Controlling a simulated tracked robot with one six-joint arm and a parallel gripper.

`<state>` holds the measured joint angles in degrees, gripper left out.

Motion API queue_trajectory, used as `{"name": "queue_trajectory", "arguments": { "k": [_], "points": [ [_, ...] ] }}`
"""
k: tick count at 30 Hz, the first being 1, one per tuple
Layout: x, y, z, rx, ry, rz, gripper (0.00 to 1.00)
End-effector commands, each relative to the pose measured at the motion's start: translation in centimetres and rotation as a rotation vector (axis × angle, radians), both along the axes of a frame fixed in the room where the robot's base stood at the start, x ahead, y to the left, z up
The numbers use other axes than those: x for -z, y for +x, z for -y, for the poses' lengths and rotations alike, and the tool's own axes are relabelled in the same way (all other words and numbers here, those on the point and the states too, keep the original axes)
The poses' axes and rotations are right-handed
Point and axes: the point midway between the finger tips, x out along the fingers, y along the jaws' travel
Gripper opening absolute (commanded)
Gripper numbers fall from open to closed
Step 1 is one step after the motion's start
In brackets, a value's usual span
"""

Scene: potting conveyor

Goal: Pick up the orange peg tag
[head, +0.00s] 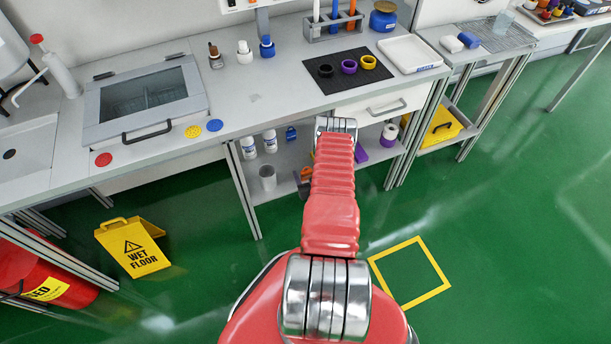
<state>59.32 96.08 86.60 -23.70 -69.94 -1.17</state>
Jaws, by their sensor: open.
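An orange upright stick-like piece (351,14), which looks like the orange peg tag, stands at the right end of a grey rack (338,31) at the back of the bench. The top of the orange piece is near the picture's upper edge. My red arm reaches forward to the bench's front edge, below and in front of the rack. My gripper's fingers do not show; the arm hides that area.
A black mat (343,88) with black, purple and yellow rings lies in front of the rack. A white tray (409,53) is to the right, a blue jar (383,18) behind. Small bottles (244,53) stand left. A wet floor sign (133,248) stands on the green floor.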

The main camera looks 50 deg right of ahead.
Motion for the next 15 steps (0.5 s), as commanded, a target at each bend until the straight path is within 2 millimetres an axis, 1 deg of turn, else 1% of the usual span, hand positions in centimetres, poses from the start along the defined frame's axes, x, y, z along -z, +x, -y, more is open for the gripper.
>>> {"name": "queue_trajectory", "arguments": {
  "k": [6,15],
  "points": [
    [-0.01,0.0,0.0,0.0,0.0,0.0,0.6],
    [-0.02,-0.01,-0.02,0.0,0.0,0.0,0.39]
  ]
}}
